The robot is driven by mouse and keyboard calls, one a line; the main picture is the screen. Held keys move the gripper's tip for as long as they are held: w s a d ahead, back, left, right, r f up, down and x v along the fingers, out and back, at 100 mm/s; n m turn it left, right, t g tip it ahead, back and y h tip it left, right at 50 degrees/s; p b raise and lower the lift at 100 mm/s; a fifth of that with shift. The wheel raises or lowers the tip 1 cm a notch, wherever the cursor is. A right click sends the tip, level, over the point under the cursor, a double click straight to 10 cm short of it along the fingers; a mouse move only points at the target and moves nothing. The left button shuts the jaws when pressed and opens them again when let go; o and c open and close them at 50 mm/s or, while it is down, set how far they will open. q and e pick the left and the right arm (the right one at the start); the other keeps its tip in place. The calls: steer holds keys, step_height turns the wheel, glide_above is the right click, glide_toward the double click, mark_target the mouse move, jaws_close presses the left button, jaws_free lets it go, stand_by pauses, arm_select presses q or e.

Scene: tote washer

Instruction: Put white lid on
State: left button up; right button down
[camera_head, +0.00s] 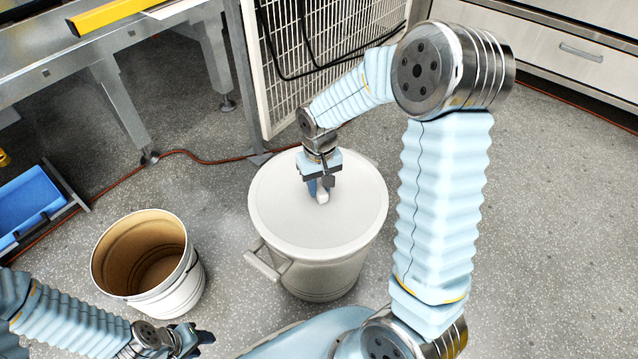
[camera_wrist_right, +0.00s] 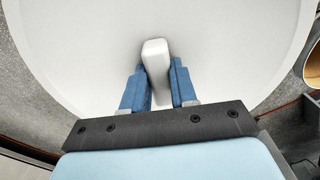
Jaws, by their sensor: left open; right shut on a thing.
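The white lid (camera_head: 290,220) is a round disc lying over the top of a white bin (camera_head: 318,279) in the middle of the head view. It covers the bin's mouth and looks level; I cannot tell whether it is fully seated. My right gripper (camera_head: 321,192) reaches down from above and is shut on the lid's knob (camera_head: 323,197). In the right wrist view, the blue fingers (camera_wrist_right: 160,85) stand either side of the knob (camera_wrist_right: 155,62), with the lid (camera_wrist_right: 80,60) spreading beyond. My left gripper (camera_head: 196,338) is open and empty at the lower left.
An open bucket (camera_head: 186,285), brown inside, stands left of the bin. A blue tray (camera_head: 25,205) sits at the far left. A metal table (camera_head: 165,40) and a white grid panel (camera_head: 325,40) stand behind. A red cable (camera_head: 205,160) crosses the speckled floor.

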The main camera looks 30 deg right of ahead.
stand_by(0.3)
steer(key=shift+c, duration=1.6)
jaws_free()
steer(key=shift+r+p, duration=2.8)
steer(key=shift+r, duration=0.7)
